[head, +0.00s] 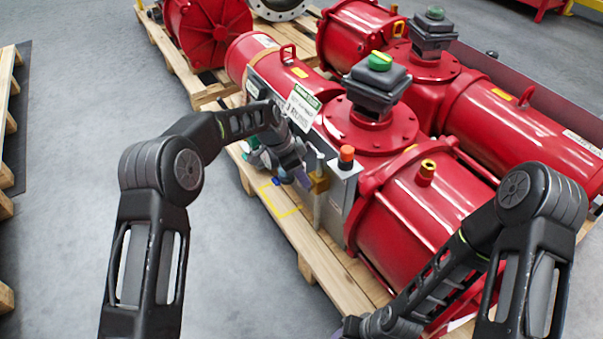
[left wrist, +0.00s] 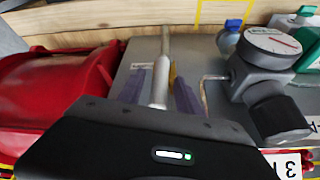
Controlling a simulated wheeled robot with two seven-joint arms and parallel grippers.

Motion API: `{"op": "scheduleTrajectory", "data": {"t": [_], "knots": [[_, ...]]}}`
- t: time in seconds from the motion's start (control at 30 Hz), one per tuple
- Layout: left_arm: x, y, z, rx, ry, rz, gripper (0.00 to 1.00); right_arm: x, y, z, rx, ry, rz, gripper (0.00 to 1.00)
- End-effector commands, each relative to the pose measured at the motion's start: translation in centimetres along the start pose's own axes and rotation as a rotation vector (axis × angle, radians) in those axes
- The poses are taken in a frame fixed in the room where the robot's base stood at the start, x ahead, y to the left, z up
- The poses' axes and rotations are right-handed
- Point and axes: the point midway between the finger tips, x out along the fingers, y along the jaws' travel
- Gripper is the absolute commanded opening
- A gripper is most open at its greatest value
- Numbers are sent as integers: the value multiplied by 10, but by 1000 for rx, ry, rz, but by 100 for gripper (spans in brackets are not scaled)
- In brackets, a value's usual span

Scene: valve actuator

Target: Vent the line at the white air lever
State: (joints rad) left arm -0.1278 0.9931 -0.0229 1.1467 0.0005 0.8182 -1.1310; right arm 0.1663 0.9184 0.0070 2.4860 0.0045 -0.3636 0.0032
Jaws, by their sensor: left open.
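The white air lever (left wrist: 160,85) is a pale rod in the left wrist view, in front of the grey panel. My left gripper (left wrist: 159,78) is open, with one purple finger on each side of the rod and a visible gap on both sides. A little yellow or brass part (left wrist: 173,76) shows beside the rod. In the head view, my left gripper (head: 297,178) is low at the panel's face, near the brass block (head: 319,184), and its wrist hides part of the fittings. My right gripper is nearly all cut off at the bottom edge.
A round gauge (left wrist: 271,40) and black knob (left wrist: 280,118) sit right of my left gripper in the wrist view. An orange-topped button (head: 346,154) tops the grey panel (head: 341,190). The red actuator (head: 420,210) stands behind on a wooden pallet (head: 335,262).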

Motion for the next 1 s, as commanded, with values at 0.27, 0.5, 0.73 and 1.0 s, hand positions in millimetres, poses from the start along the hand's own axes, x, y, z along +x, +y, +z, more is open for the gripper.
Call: {"op": "scheduleTrajectory", "data": {"t": [0.27, 0.5, 0.73, 1.0], "knots": [[0, 0, 0, 0, 0, 1, 28, 0, 0, 0, 0, 0, 0, 36], [0, 0, 0, -1, 0, 1, 8, 0, 0, 0, 0, 0, 0, 36], [0, 0, 0, -1, 0, 1, 0, 0, 0, 0, -1, 0, 0, 36], [0, 0, 0, -1, 0, 1, 0, 0, 0, 0, 0, 0, 0, 36]]}}
